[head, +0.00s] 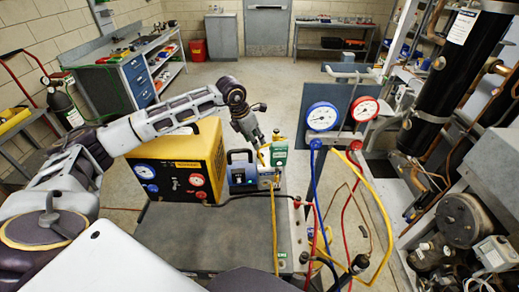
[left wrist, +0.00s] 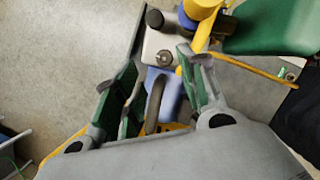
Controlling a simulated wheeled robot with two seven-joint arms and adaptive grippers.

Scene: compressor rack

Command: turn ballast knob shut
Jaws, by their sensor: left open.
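The blue vacuum pump (head: 242,172) with a dark handle stands on the grey cart, right of the yellow machine. In the left wrist view, the pump's pale end block (left wrist: 160,42) carries a small round metal knob (left wrist: 165,57); a black cap (left wrist: 154,18) sits at its far edge. I cannot tell for sure which one is the ballast knob. My left gripper (head: 262,143) is above the pump, its fingers pointing down. In the left wrist view its green-padded fingers (left wrist: 157,85) are apart, with the pump's dark handle showing between them. Nothing is held. My right gripper is not in view.
The yellow recovery machine (head: 183,168) stands left of the pump. A green and white device (head: 278,152) is close on its right. Blue, red and yellow hoses (head: 318,200) hang from the gauges (head: 322,116). The cart's front top (head: 200,235) is clear.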

